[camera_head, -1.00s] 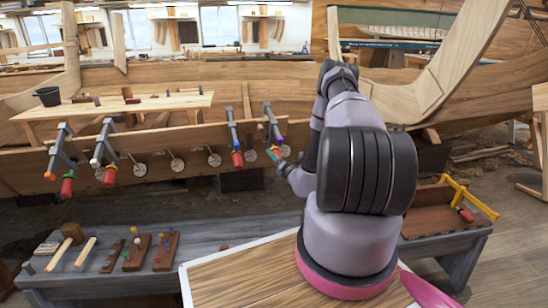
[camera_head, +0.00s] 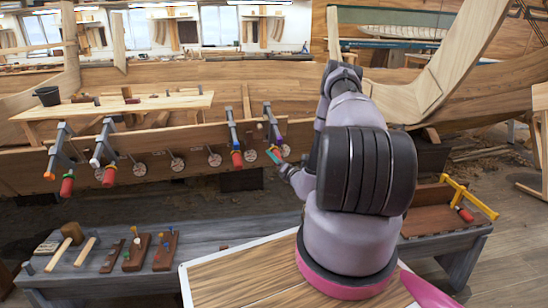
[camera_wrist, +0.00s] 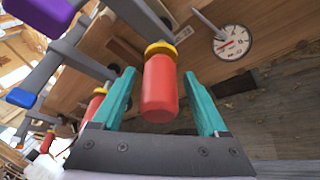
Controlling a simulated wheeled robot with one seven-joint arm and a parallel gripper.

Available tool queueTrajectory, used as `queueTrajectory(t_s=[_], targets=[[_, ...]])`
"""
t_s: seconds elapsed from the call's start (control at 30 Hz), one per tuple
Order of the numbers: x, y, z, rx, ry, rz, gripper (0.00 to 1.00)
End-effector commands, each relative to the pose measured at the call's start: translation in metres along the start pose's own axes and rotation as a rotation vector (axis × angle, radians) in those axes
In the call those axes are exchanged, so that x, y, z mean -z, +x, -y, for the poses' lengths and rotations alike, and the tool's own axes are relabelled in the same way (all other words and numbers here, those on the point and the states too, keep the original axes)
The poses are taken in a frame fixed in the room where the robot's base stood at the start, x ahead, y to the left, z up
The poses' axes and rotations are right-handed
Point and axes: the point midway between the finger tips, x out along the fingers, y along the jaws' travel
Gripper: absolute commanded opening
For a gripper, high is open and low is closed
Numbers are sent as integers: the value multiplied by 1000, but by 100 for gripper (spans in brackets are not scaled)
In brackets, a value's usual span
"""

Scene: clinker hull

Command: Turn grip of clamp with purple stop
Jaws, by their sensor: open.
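The clamp with the purple stop (camera_wrist: 45,12) shows in the wrist view, its stop at the top left. Its red grip (camera_wrist: 160,88) with a yellow collar hangs in the middle. My gripper (camera_wrist: 159,75) is open, with one teal finger on each side of the red grip. Gaps show on both sides, so the fingers do not appear to press on it. In the head view the purple-stop clamp (camera_head: 268,117) is the rightmost on the plank, and my gripper (camera_head: 275,156) is at its lower end, partly hiding the grip.
A neighbouring clamp with a blue stop (camera_wrist: 20,98) is close on the left. A round dial (camera_wrist: 232,42) is on the plank to the right. More clamps hang further left, including one with an orange stop (camera_head: 49,176). A grey bench (camera_head: 220,236) with tools stands below.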

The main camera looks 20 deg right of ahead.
Motion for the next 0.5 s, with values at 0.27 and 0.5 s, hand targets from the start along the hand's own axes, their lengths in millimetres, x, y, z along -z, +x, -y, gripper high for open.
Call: queueTrajectory(t_s=[0.27,0.5], targets=[[0,-58,2,6,3,1,76],[0,-86,1,3,2,0,76]])
